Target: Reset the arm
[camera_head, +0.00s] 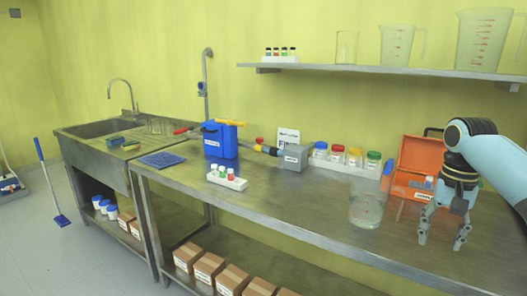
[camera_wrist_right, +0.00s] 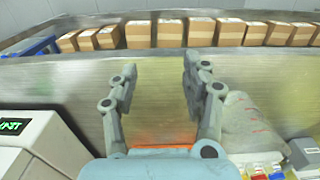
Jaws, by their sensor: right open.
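My right gripper (camera_head: 441,242) hangs fingers-down over the right part of the steel table (camera_head: 310,200), in front of the orange toolbox (camera_head: 415,168). Its two fingers are spread apart with nothing between them. In the right wrist view the open fingers (camera_wrist_right: 158,72) also show empty, with the steel surface beyond them. The right arm comes in from the right edge. My left gripper is in neither view.
A glass beaker (camera_head: 366,207) stands just left of the right gripper. A rack of colour-capped jars (camera_head: 345,160), a blue box (camera_head: 219,140) and a small vial rack (camera_head: 227,180) stand farther left. Cardboard boxes (camera_head: 209,268) sit on the lower shelf. The table's front middle is clear.

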